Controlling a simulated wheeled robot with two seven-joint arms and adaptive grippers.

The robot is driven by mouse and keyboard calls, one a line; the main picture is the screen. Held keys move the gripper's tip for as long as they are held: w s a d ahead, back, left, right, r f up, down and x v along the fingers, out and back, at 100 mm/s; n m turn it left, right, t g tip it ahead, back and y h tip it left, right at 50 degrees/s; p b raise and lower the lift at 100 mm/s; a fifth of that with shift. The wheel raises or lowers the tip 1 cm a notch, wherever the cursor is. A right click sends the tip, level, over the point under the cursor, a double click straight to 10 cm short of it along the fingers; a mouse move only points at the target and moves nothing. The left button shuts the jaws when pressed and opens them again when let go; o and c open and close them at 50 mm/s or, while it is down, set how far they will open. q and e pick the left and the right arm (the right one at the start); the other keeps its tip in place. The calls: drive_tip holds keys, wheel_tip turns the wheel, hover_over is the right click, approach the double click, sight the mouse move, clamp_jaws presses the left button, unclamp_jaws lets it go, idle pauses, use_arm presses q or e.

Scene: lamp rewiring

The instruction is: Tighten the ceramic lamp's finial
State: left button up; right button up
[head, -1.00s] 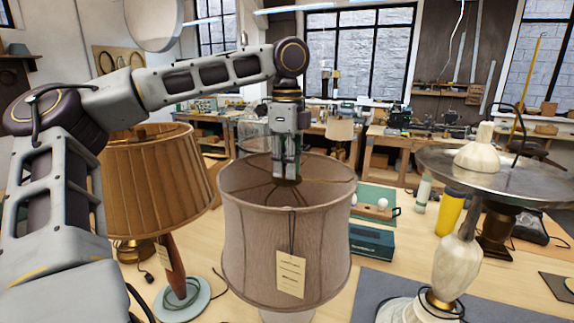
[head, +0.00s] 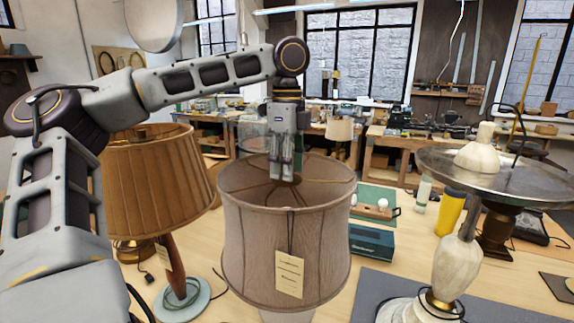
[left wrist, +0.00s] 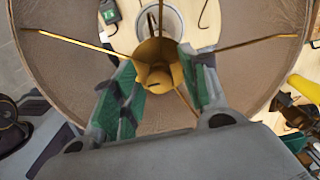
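The ceramic lamp has a grey-brown fabric shade (head: 285,245) with a paper tag; a little of its pale base (head: 287,316) shows underneath. My left gripper (head: 280,174) points down over the middle of the shade's open top. In the left wrist view its green-padded fingers (left wrist: 163,75) are spread on either side of the brass finial (left wrist: 157,72), at the hub where the shade's spokes meet. Gaps show between the finial and both fingers. The finial cannot be made out clearly in the head view. My right gripper is not in view.
A pleated orange-brown lamp (head: 155,180) stands close on the left. On the right are a marble lamp with a wide metal disc (head: 500,175), a yellow cylinder (head: 449,214) and a teal box (head: 371,241). A grey mat (head: 375,285) lies at the front.

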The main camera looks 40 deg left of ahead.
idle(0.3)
use_arm(q)
wheel_tip(320, 180, up, 12)
idle(0.8)
drive_tip(key=shift+f, duration=0.1)
idle(0.6)
